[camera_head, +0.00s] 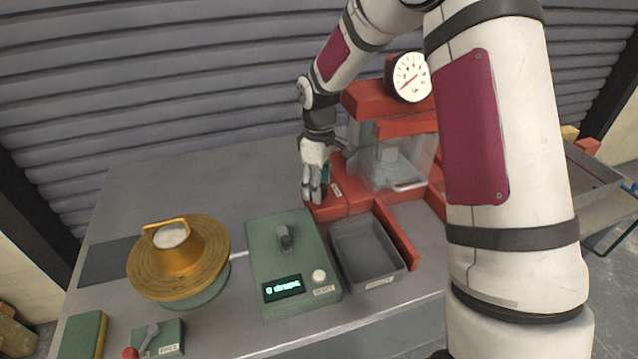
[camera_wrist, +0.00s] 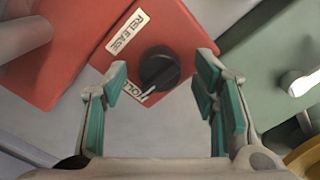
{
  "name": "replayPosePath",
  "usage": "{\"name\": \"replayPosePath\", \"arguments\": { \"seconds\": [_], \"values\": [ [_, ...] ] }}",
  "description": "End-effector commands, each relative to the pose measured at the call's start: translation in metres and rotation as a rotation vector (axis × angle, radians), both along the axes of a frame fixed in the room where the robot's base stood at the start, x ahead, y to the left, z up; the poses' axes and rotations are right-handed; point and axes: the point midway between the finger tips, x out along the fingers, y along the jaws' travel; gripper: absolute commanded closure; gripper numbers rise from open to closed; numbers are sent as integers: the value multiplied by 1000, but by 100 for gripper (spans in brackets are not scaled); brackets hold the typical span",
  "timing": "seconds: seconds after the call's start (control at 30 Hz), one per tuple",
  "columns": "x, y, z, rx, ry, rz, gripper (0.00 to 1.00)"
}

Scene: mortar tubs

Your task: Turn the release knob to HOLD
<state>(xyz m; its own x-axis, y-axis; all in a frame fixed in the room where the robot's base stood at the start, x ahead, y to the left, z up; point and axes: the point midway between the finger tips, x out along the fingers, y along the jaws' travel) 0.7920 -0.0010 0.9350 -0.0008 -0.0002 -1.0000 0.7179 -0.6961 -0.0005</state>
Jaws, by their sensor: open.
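The black release knob (camera_wrist: 159,68) sits on a red panel (camera_wrist: 160,24) in the wrist view. Its white pointer mark lies at the knob's lower-left edge, beside the partly covered HOLD label (camera_wrist: 130,88). The RELEASE label (camera_wrist: 128,32) is farther up and left. My gripper (camera_wrist: 162,74) is open, with one teal-padded finger to each side of the knob; gaps show between pads and knob. In the head view my gripper (camera_head: 315,193) is at the left end of the red machine's base (camera_head: 358,199) and hides the knob.
A green box (camera_head: 285,262) with a "0 drops" display and a grey tray (camera_head: 367,252) stand in front. A gold flanged piece (camera_head: 180,265) is at left. The red machine carries a dial gauge (camera_head: 411,77). The back left of the table is clear.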

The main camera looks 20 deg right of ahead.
Motion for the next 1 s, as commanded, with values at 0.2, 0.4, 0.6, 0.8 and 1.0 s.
{"name": "replayPosePath", "arguments": {
  "seconds": [0.2, 0.4, 0.6, 0.8, 1.0],
  "values": [
    [1, 0, 29, 0, -6, 0, 46],
    [1, 0, 71, 0, -6, -1, 46],
    [1, 0, 103, -1, -4, 0, 46],
    [0, 0, 117, 0, -1, 0, 46],
    [0, 0, 119, 1, -1, 0, 46]
  ]
}}
